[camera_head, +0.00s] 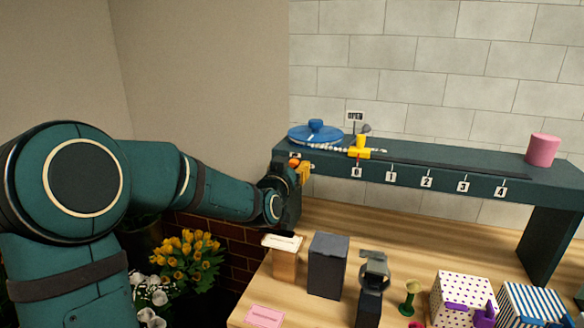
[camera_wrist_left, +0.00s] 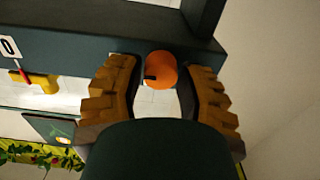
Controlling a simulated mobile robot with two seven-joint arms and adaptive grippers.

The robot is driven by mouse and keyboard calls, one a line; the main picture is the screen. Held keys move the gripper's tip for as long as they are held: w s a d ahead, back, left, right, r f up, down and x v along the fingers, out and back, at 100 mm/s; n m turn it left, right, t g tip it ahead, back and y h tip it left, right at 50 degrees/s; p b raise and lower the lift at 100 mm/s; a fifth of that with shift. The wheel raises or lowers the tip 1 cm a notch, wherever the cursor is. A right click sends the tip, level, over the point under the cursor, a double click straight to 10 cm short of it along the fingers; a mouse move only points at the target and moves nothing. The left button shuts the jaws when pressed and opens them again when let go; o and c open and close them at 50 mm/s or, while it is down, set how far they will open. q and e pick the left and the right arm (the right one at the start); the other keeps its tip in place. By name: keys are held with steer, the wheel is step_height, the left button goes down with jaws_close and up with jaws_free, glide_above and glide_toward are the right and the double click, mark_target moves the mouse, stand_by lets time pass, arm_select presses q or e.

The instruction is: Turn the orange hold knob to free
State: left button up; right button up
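The orange hold knob (camera_wrist_left: 160,66) is a round knob with a dark mark on its left side in the left wrist view. It sits on the dark green shelf's front face. In the head view the knob (camera_head: 295,162) shows at the shelf's left end, partly hidden by my gripper. My left gripper (camera_head: 304,172) is there with its yellow-brown fingers. In the left wrist view my left gripper (camera_wrist_left: 161,72) is open, one finger on each side of the knob, with gaps visible on both sides. My right gripper is not in view.
The shelf (camera_head: 430,160) carries a blue round lid (camera_head: 315,133), a yellow slider (camera_head: 361,146) by the 0 label, and a pink cylinder (camera_head: 543,150). Below, the wooden table (camera_head: 420,235) holds boxes, a dark ringed stand (camera_head: 373,275) and a green stand (camera_head: 411,297). Yellow flowers (camera_head: 187,255) stand lower left.

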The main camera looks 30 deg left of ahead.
arm_select(q)
jaws_close()
steer(key=n+b, duration=0.4)
steer(key=n, duration=1.4)
steer(key=shift+a, duration=0.2)
stand_by(0.4)
steer(key=o, duration=0.6)
jaws_free()
steer(key=shift+f, duration=0.1)
steer(key=shift+o, duration=0.2)
